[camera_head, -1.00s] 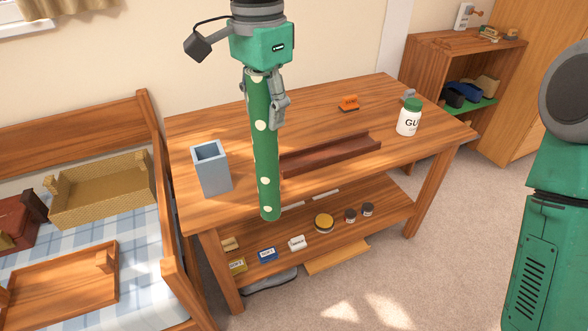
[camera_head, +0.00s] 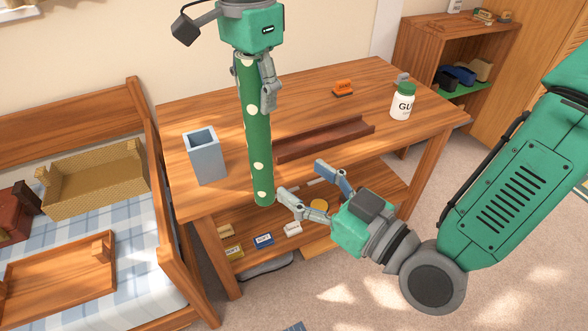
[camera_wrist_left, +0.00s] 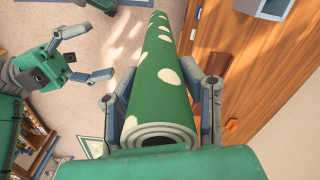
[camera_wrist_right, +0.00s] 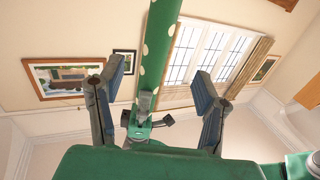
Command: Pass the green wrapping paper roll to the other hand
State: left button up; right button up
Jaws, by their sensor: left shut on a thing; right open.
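The green wrapping paper roll (camera_head: 257,135) with cream dots hangs upright in the head view, in front of the wooden table. My left gripper (camera_head: 257,80) is shut on its upper end; the left wrist view shows the roll (camera_wrist_left: 160,75) between both fingers. My right gripper (camera_head: 308,183) is open and empty, just right of the roll's lower end in the head view. In the right wrist view the roll (camera_wrist_right: 158,50) appears beyond and between the open fingers (camera_wrist_right: 157,95), with a gap on each side. No right finger clearly touches it.
The table (camera_head: 230,115) holds a blue-grey box (camera_head: 205,158), a brown tray (camera_head: 325,138), an orange-handled tool (camera_head: 343,88) and a white jar (camera_head: 403,102). Its lower shelf carries small items. A bed (camera_head: 130,230) stands at left, a bookcase (camera_head: 425,45) at back right.

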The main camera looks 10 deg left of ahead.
aim_at(266, 155)
jog(key=x, duration=1.1)
jog(key=shift+w+a, duration=0.25)
jog(key=shift+a, duration=0.05)
grip_shut()
pick_arm(q)
jog(key=o, duration=1.2)
jog(key=shift+r, duration=0.1)
